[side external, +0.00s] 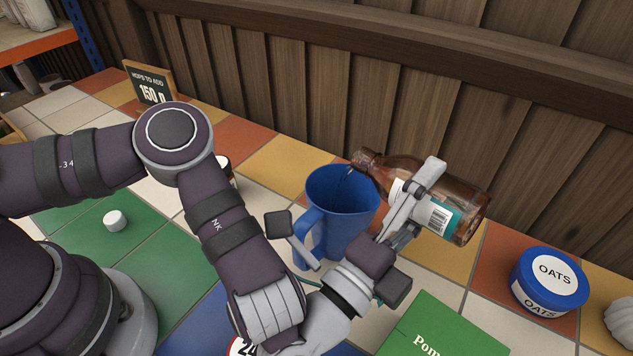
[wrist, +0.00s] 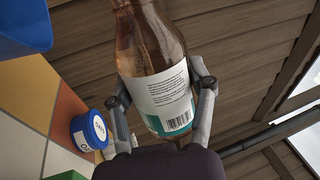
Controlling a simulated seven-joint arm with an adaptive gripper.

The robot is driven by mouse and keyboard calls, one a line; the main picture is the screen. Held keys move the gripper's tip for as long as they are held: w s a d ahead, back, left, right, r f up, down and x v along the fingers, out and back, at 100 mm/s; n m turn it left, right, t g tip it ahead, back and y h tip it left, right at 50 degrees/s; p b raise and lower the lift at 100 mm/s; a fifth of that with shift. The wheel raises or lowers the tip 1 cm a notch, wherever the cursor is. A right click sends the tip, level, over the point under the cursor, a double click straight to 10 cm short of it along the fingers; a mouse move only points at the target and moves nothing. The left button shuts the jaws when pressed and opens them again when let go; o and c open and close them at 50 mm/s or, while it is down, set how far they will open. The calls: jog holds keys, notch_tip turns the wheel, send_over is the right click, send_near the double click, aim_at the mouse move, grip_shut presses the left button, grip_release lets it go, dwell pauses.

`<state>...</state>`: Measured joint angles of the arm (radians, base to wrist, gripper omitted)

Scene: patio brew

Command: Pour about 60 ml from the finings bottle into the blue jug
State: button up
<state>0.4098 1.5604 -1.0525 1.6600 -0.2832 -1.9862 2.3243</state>
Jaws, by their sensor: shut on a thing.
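The brown finings bottle (side external: 468,200) is tilted over to the left, nearly lying flat in the air, with its neck at the right rim of the blue jug (side external: 332,210). A thin stream seems to fall from its mouth into the jug. The jug stands upright on the tiles; its liquid level is hidden. My gripper (side external: 416,203) is shut on the bottle around its white and teal label. In the wrist view the bottle (wrist: 150,50) sits between both fingers, and part of the jug (wrist: 25,28) shows at the upper left. The bottle's mouth is outside that view.
A blue oats tub (side external: 549,282) and a green box (side external: 440,330) stand to the right and front. A white cap (side external: 115,220) lies on green tiles at left. A dark-lidded jar (side external: 224,170) is partly hidden behind my arm. A hops sign (side external: 150,82) stands at the back.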

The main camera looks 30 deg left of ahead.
jog(key=shift+d+r+n, duration=0.25)
jog(key=shift+r+n, duration=0.05)
jog(key=shift+n, duration=0.2)
dwell(0.4)
jog(key=f+m, duration=0.1)
jog(key=m, duration=0.1)
jog(key=d+f+m+h, duration=0.1)
jog(key=m, duration=0.1)
jog(key=f+m+h, duration=0.1)
jog(key=m, duration=0.1)
jog(key=shift+s+d+f+m+g, duration=0.2)
jog(key=shift+f+m+g, duration=0.1)
jog(key=shift+f+m, duration=0.1)
jog(key=shift+w+a+f+m+h, duration=0.1)
jog(key=shift+a+f+m+h, duration=0.15)
jog(key=shift+m, duration=0.25)
jog(key=shift+f+m+h, duration=0.15)
jog(key=shift+f+m, duration=0.15)
jog(key=shift+m, duration=0.2)
